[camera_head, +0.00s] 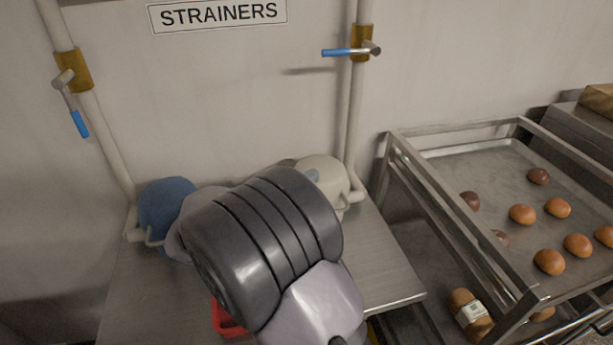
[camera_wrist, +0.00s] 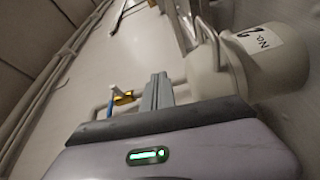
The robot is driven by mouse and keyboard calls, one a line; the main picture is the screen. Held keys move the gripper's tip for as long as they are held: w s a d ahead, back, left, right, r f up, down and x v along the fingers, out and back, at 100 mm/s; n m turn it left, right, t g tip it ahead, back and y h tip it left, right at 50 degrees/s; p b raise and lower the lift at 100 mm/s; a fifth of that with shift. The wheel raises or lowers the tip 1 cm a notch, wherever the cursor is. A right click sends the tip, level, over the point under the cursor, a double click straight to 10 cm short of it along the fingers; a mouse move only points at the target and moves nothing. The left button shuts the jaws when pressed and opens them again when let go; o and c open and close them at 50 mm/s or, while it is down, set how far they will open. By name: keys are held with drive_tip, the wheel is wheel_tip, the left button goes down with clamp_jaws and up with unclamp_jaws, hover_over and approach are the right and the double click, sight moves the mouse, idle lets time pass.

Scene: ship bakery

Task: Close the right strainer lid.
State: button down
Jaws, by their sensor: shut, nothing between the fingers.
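The right strainer (camera_head: 325,174) is a cream rounded body on the steel bench, partly hidden behind my arm in the head view. In the wrist view the cream strainer (camera_wrist: 270,62) shows close up at the right, with a white label, a rim and a rounded arm-like part. I cannot tell how far its lid stands open. My gripper (camera_wrist: 158,82) is shut and empty, its fingers just left of the cream strainer in the picture; whether they touch it is unclear. My arm hides the gripper in the head view.
A blue strainer (camera_head: 166,205) stands at the bench's left. A red object (camera_head: 226,318) lies below my arm. A rack with a bun tray (camera_head: 490,165) stands right.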

idle(0.4)
drive_tip(key=p+v, duration=0.6)
drive_tip(key=v, duration=1.1)
drive_tip(key=s+d+r+m+g+y, duration=0.1)
drive_tip(key=d+r+g, duration=0.15)
drive_tip(key=d, duration=0.45)
drive_tip(key=d+r+m+g+y+b, duration=0.1)
drive_tip(key=d+g, duration=0.3)
drive_tip(key=d, duration=0.4)
drive_tip(key=s+d+r+m+g+y, duration=0.1)
drive_tip(key=d+r+g, duration=0.15)
drive_tip(key=d, duration=0.45)
drive_tip(key=s+d+m+t+y, duration=0.1)
drive_tip(key=s+d+m+y, duration=0.1)
drive_tip(key=s+y, duration=0.4)
drive_tip(key=s+d+m+t+y, duration=0.1)
drive_tip(key=s+d+m+y, duration=0.1)
drive_tip(key=s+m+y, duration=0.3)
drive_tip(key=s+y, duration=0.2)
drive_tip(key=shift+s+d+f+m+t+b, duration=0.3)
drive_tip(key=shift+s+d+f+t, duration=0.05)
drive_tip(key=shift+s+t, duration=0.05)
